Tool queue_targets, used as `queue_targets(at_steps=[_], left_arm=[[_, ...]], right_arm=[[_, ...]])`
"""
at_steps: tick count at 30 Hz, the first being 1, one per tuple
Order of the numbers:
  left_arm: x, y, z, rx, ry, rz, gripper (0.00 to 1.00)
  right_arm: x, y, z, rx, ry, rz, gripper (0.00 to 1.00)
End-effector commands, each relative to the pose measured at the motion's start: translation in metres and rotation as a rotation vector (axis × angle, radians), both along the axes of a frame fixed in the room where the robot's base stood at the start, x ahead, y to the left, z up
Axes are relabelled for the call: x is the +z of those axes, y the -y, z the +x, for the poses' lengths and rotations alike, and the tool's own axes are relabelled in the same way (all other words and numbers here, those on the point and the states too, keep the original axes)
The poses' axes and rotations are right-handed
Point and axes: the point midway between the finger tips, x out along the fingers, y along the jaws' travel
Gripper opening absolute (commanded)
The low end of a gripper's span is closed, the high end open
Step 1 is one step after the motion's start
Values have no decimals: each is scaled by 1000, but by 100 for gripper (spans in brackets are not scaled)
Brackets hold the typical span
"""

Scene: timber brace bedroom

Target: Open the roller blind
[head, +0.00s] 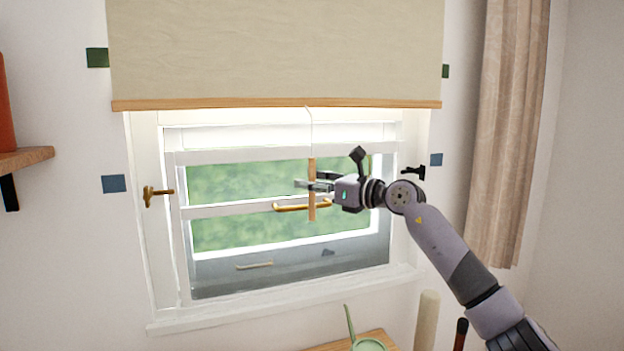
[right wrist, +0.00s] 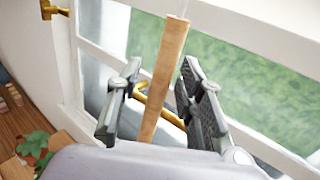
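The beige roller blind (head: 275,50) hangs over the top of the window, its wooden bottom bar (head: 275,104) just above the sashes. A thin cord runs down from the bar to a slim wooden pull (head: 311,208), which also shows in the right wrist view (right wrist: 165,75). My right gripper (head: 308,183) is at the pull. In the right wrist view its two fingers (right wrist: 160,100) stand apart on either side of the pull, with gaps visible, so it is open around it. My left gripper is not in view.
A brass handle (head: 300,206) on the window lies just behind the pull. A brass latch (head: 157,196) is at the left and a dark one (head: 414,173) at the right. A curtain (head: 506,130) hangs at the right. A green watering can (head: 368,345) stands below.

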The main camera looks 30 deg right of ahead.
Motion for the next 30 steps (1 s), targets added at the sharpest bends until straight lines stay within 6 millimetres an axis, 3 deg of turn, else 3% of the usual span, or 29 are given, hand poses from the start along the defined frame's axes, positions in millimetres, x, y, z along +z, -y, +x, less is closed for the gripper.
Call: queue_targets(at_steps=[5,21,30], left_arm=[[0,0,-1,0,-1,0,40],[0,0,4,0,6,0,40],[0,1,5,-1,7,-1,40]], right_arm=[[0,0,0,0,0,0,35],[0,0,0,0,0,1,0],[0,0,0,0,0,1,0]])
